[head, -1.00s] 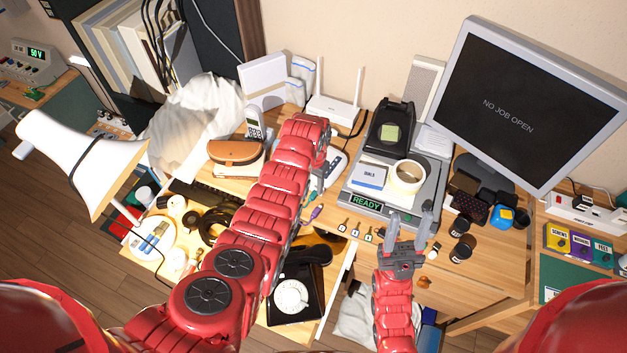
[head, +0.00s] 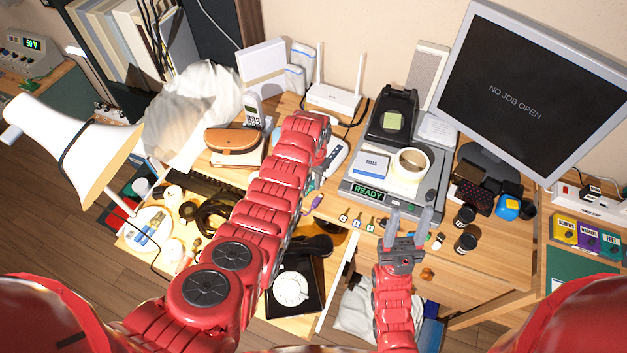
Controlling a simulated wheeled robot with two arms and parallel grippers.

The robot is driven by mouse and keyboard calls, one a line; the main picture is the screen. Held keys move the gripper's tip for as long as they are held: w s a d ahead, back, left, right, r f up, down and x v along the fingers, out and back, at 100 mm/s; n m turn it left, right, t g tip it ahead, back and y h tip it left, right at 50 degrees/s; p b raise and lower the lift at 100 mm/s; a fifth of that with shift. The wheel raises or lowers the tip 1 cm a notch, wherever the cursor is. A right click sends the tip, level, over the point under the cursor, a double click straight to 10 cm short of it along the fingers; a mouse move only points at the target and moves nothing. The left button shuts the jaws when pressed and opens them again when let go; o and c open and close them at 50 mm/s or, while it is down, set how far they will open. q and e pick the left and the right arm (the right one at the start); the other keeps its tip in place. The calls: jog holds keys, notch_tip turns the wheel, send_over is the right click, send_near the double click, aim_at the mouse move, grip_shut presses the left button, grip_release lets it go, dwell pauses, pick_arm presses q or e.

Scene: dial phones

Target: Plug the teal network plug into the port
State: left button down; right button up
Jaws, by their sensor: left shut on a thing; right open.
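My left arm reaches across the desk, and its gripper (head: 314,178) is shut at the far end, mostly hidden behind its own wrist. A small bit of teal (head: 311,186) shows at its fingertips and looks like the teal network plug; its outline and the grip are unclear. A pale device (head: 337,153) lies just right of the wrist; I cannot make out a port on it. My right gripper (head: 408,222) is open and empty, its two fingers pointing up the picture near the desk's front edge.
A purple plug (head: 316,202) lies just below the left gripper. A grey READY machine (head: 418,196) carries a tape roll (head: 409,163). A white router (head: 334,97) stands behind. Small black pots (head: 465,242) stand at right.

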dwell(0.4)
pick_arm(q)
jog(key=shift+s+a+p, duration=0.5)
jog(key=shift+s+p, duration=0.25)
jog(key=shift+p, duration=0.5)
jog(key=shift+s+a+p, duration=0.2)
jog(key=shift+s+p, duration=0.1)
jog(key=shift+p, duration=0.05)
jog(key=shift+r+p, duration=0.9)
jog(key=shift+r, duration=1.15)
